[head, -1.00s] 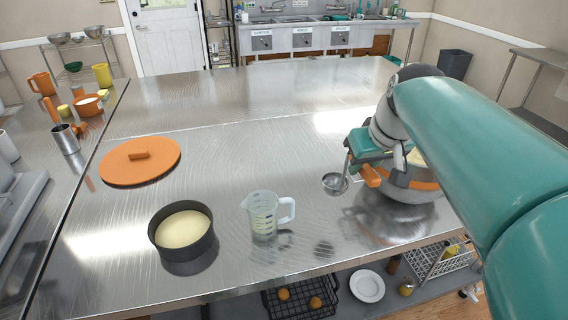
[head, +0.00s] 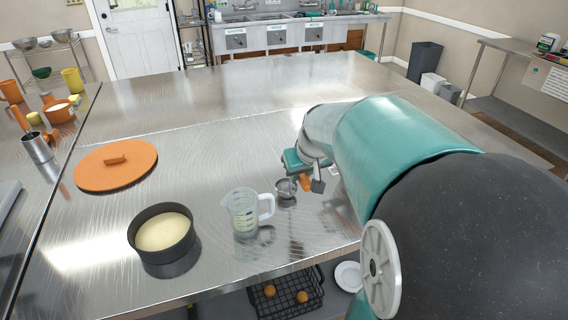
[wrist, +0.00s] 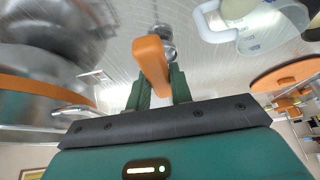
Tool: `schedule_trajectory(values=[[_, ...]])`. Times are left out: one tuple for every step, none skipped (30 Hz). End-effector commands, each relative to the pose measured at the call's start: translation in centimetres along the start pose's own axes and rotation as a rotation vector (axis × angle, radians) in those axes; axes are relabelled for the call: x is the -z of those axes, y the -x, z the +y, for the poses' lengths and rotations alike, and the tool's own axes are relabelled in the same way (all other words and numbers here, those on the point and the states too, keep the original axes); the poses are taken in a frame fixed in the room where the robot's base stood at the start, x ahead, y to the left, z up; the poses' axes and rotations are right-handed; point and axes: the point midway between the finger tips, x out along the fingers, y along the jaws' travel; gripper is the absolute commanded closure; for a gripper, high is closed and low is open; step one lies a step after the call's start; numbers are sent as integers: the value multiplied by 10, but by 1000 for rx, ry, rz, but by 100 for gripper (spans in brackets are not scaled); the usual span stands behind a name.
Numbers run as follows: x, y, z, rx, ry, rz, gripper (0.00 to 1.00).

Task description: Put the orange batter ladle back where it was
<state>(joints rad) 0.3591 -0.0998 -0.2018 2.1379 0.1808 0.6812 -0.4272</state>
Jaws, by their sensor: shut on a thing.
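The batter ladle has an orange handle and a small round metal bowl. In the head view its bowl (head: 286,188) hangs just right of the measuring jug, with the orange handle (head: 306,184) behind it. My gripper (head: 301,174) is shut on the handle. In the wrist view the orange handle (wrist: 150,62) runs between the green fingers, and the metal bowl shows beyond it. The ladle looks held a little above the steel counter (head: 225,150), though the exact gap is hard to tell. My arm hides the counter behind it.
The clear measuring jug (head: 243,212) stands close left of the ladle. A dark pan of batter (head: 163,232) and an orange lid (head: 115,166) lie farther left. In the wrist view a large metal bowl with an orange band (wrist: 40,85) is at the left. The counter's far part is clear.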

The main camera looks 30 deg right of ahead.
Motion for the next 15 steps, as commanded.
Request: schedule_trajectory(values=[[0, 0, 0, 0, 0, 1, 100], [0, 0, 0, 0, 0, 2, 100], [0, 0, 0, 0, 0, 2, 100], [0, 0, 0, 0, 0, 2, 100], [0, 0, 0, 0, 0, 2, 100], [0, 0, 0, 0, 0, 1, 100], [0, 0, 0, 0, 0, 1, 100], [0, -1, 0, 0, 0, 1, 100], [-1, -2, 0, 0, 0, 0, 100], [-1, -3, 0, 0, 0, 0, 100], [-2, -3, 0, 0, 0, -1, 76], [-2, -3, 0, 0, 0, 0, 69], [-2, -3, 0, 0, 0, 0, 63], [-2, -3, 0, 0, 0, 0, 57], [-2, -3, 0, 0, 0, 0, 57]])
